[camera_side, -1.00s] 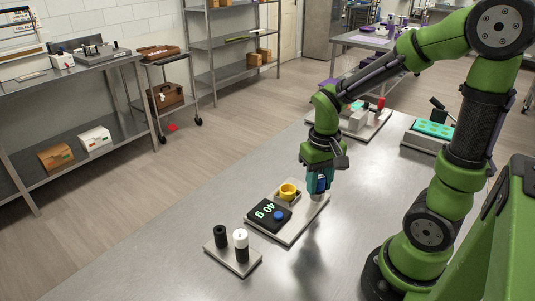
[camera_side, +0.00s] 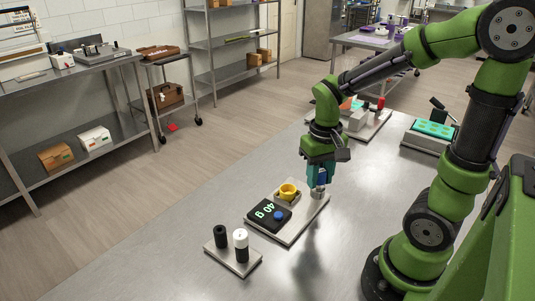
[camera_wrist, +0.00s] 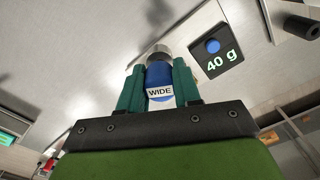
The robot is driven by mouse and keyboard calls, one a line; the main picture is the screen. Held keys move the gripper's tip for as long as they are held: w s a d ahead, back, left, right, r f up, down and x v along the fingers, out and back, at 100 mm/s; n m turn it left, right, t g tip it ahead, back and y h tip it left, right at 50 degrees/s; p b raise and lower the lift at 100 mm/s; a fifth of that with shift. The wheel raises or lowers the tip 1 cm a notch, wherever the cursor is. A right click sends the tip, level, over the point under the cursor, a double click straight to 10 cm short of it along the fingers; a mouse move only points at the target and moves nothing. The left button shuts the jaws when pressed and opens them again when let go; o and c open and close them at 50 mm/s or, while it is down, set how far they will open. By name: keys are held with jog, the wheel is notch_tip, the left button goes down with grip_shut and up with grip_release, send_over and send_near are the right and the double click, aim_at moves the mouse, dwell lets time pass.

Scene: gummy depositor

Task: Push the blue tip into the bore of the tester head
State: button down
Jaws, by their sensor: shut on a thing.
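My gripper (camera_side: 319,174) has teal fingers shut on the blue tip (camera_side: 321,178). In the wrist view the blue tip (camera_wrist: 159,75) sits between the fingers (camera_wrist: 159,88) and bears a white label reading WIDE. The tester head (camera_side: 317,192), a short silver cylinder, stands directly below the tip at the right part of the tester plate. In the wrist view the head (camera_wrist: 159,51) shows just beyond the tip's end. The two look in line and touching or nearly so. The bore is hidden, so I cannot tell how far the tip is in.
A small plate (camera_side: 233,264) with a black post and a white-topped post stands front left. Bare table lies around them.

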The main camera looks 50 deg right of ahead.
jog(key=shift+r, duration=1.9)
jog(key=shift+d+f, duration=0.1)
jog(key=shift+f, duration=0.05)
jog(key=shift+f, duration=2.8)
jog(key=shift+r, duration=0.15)
notch_tip(320, 180, up, 17)
notch_tip(320, 180, down, 4)
jog(key=shift+f, duration=0.5)
jog(key=shift+f, duration=0.1)
